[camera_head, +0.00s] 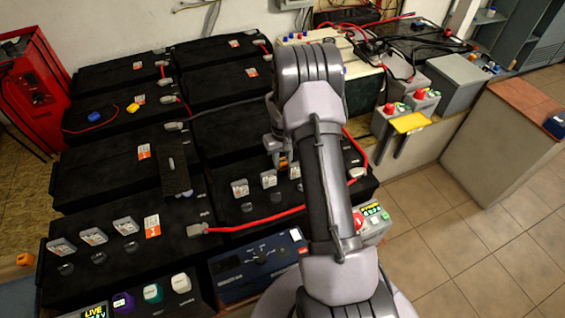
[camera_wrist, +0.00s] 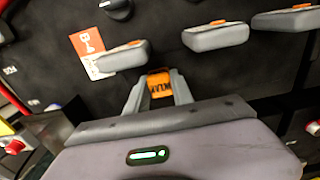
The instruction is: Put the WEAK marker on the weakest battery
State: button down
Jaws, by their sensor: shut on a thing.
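My gripper (camera_wrist: 158,90) is shut on a small orange marker with dark lettering (camera_wrist: 159,82), which reads upside down in the wrist view. In the head view my gripper (camera_head: 281,150) and the orange marker (camera_head: 284,163) show beside my arm, over the front right black battery (camera_head: 235,212). This battery has a row of grey caps (camera_head: 268,180); they also show in the wrist view (camera_wrist: 216,36), near an orange-white label (camera_wrist: 88,47). Another black battery (camera_head: 180,235) lies to its left, with more behind. My arm hides part of the right battery. I cannot tell whether the marker touches it.
A red cable (camera_head: 262,222) crosses the front battery tops. A blue instrument box (camera_head: 240,278) and a grey meter with lit display (camera_head: 374,225) stand in front. A red cabinet (camera_head: 35,90) is at left. Tiled floor (camera_head: 440,240) is clear at right.

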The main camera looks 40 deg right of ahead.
jog(key=shift+f, duration=0.2)
jog(key=c, duration=1.1)
grip_release()
jog(key=shift+r, duration=0.1)
